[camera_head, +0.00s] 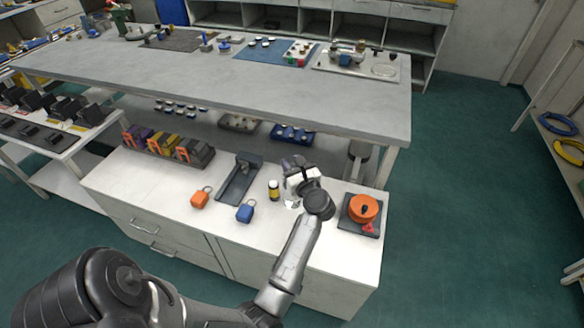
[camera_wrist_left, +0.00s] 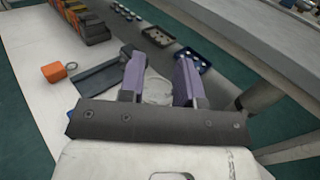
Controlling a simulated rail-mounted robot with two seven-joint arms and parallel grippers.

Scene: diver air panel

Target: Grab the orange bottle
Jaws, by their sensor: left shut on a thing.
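My left gripper (camera_head: 294,180) is over the right half of the white cabinet top. In the left wrist view its two purple fingers (camera_wrist_left: 159,82) are on either side of a pale, clear round thing (camera_wrist_left: 157,90), and the gripper is shut on it. The clear thing also shows under the gripper in the head view (camera_head: 291,203). What it is cannot be told. A small dark bottle with a yellow-orange band (camera_head: 274,189) stands upright just left of the gripper, apart from it. No other orange bottle is seen. My right gripper is not in view.
An orange padlock (camera_head: 201,198), a blue padlock (camera_head: 245,212) and a dark grey stand (camera_head: 239,180) are left of the gripper. An orange round piece on a dark base (camera_head: 348,224) is at right. A grey bench (camera_head: 200,80) rises behind. The cabinet top's front left is clear.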

